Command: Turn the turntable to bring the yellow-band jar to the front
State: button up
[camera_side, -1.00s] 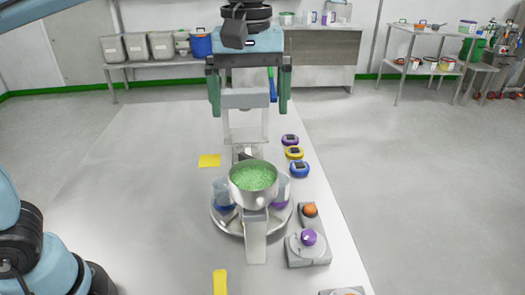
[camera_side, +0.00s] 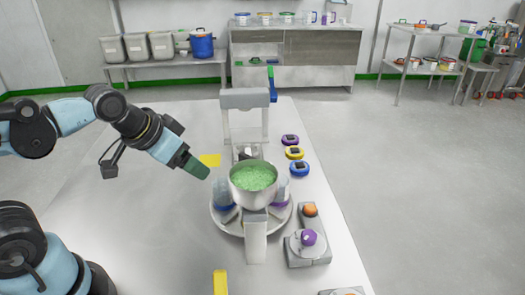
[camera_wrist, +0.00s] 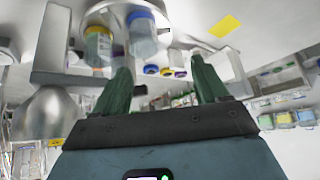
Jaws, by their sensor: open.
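The round grey turntable (camera_side: 228,224) stands on the table in the side view, partly hidden by a metal pot. A blue-band jar (camera_side: 222,194) shows on its left and a purple-band jar (camera_side: 281,196) on its right. The yellow-band jar is hidden there.
The pot (camera_side: 254,185) of green granules stands over the turntable's middle, with a grey post (camera_side: 255,238) in front. Purple, yellow and blue devices (camera_side: 294,153) and a grey unit with a purple knob (camera_side: 309,238) lie right. The table's left side is mostly clear.

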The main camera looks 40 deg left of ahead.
jog(key=w+d+r+m+g, duration=0.1)
jog(key=r+m, duration=0.1)
jog(key=w+r+m+g, duration=0.1)
jog(key=w+r+m, duration=0.1)
jog(key=w+d+r+m, duration=0.1)
jog(key=w+r+m, duration=0.1)
jog(key=m, duration=0.1)
jog(key=shift+w+d+r+g, duration=0.1)
jog(key=shift+d+r+g, duration=0.25)
jog(key=shift+r+g, duration=0.05)
jog(key=c, duration=0.5)
notch_tip(320, 180, up, 5)
jog(key=m+g, duration=0.4)
jog(key=m, duration=0.6)
send_over(250, 157)
notch_tip(250, 157, down, 12)
jog(key=shift+f, duration=0.15)
grip_shut()
